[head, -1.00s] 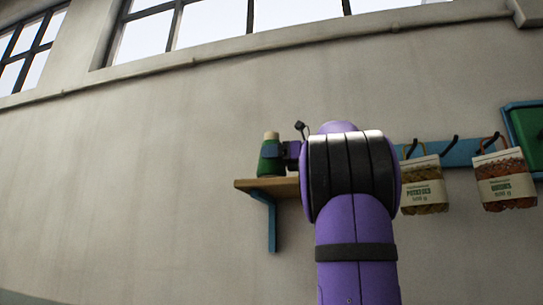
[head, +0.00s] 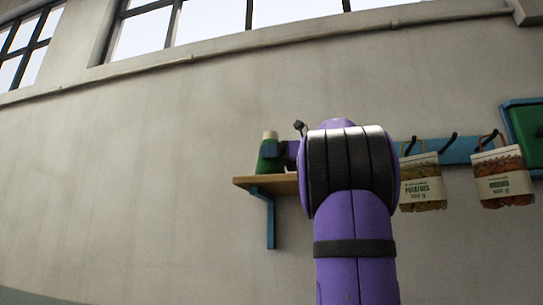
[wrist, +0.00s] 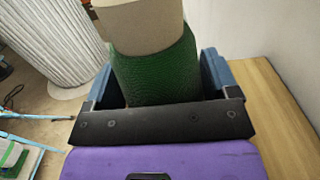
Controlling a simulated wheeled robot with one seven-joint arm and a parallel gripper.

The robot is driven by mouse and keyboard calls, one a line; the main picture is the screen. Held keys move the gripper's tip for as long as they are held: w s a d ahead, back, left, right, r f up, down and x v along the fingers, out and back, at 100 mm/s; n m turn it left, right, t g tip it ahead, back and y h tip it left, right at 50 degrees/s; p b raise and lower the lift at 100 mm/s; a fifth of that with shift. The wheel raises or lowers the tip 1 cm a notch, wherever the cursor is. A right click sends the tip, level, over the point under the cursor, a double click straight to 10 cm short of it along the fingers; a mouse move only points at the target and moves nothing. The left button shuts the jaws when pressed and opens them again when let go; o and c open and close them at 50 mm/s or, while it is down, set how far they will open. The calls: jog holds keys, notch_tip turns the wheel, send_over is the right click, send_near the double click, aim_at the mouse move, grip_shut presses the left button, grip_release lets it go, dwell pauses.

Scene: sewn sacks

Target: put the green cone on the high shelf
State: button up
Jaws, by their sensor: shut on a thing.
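The green cone (head: 267,160) has a pale tan top and stands upright at the left end of the wooden high shelf (head: 245,182). Its base looks level with the shelf top, but I cannot tell whether it bears on the board. My gripper (head: 271,150) is shut around the cone's sides. In the wrist view the green cone (wrist: 155,72) sits between the two blue fingers of my gripper (wrist: 158,80), and the shelf board (wrist: 262,100) shows to the right. My purple arm hides the shelf's right part in the head view.
A blue rail (head: 462,150) with dark hooks is on the wall to the right. A potatoes sack (head: 422,185) and an onions sack (head: 502,182) hang there. A green board with a blue frame (head: 524,135) is at the far right. The wall left of the shelf is bare.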

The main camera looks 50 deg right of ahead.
jog(key=o, duration=0.9)
jog(key=shift+v, duration=5.4)
jog(key=shift+f, duration=0.1)
